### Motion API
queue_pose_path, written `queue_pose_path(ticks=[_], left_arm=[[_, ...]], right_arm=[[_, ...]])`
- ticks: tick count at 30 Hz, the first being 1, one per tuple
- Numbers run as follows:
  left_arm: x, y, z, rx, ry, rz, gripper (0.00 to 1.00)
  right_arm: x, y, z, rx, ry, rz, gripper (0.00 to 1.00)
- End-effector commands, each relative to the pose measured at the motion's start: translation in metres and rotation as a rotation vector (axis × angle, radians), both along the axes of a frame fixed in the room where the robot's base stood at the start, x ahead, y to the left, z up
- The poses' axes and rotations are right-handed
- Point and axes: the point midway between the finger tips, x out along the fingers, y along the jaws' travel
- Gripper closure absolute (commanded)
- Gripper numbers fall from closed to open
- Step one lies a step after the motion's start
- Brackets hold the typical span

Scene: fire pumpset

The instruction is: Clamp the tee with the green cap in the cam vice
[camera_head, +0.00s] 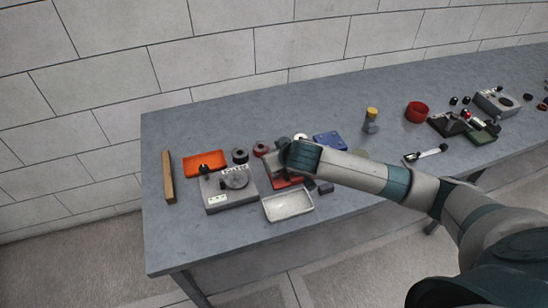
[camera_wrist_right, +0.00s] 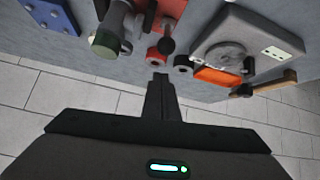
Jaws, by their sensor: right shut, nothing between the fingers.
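The tee with the green cap (camera_wrist_right: 106,42) shows in the right wrist view as a grey body with a dark green round end. It lies beside or in the cam vice, which has a red base (camera_wrist_right: 172,8) and a black ball-ended lever (camera_wrist_right: 166,45); I cannot tell whether the jaws touch the tee. My right gripper (camera_wrist_right: 159,78) is shut and empty, its fingertips apart from the tee and lever. In the head view my right wrist covers the tee and much of the vice, whose red base (camera_head: 290,184) shows below it. My left gripper is not in view.
A white tray (camera_head: 288,205) is at the front. A blue plate (camera_head: 329,141) and a yellow-capped part (camera_head: 371,121) stand behind my arm.

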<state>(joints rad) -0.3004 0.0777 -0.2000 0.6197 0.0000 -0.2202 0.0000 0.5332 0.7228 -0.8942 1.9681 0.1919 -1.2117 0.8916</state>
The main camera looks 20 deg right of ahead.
Motion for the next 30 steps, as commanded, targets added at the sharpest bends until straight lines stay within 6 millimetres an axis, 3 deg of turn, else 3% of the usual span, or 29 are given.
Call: queue_pose_path(ticks=[2, 5, 21, 30], left_arm=[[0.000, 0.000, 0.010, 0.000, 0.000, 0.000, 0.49], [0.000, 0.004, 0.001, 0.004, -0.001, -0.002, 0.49], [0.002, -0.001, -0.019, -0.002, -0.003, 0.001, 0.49], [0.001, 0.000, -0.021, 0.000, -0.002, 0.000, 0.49]], right_arm=[[0.007, -0.004, 0.010, 0.001, 0.000, -0.003, 1.00], [-0.003, -0.003, 0.009, 0.002, 0.000, 0.001, 1.00], [-0.065, -0.003, 0.052, 0.002, -0.001, 0.001, 1.00], [-0.077, -0.004, 0.061, 0.001, 0.000, -0.001, 1.00]])
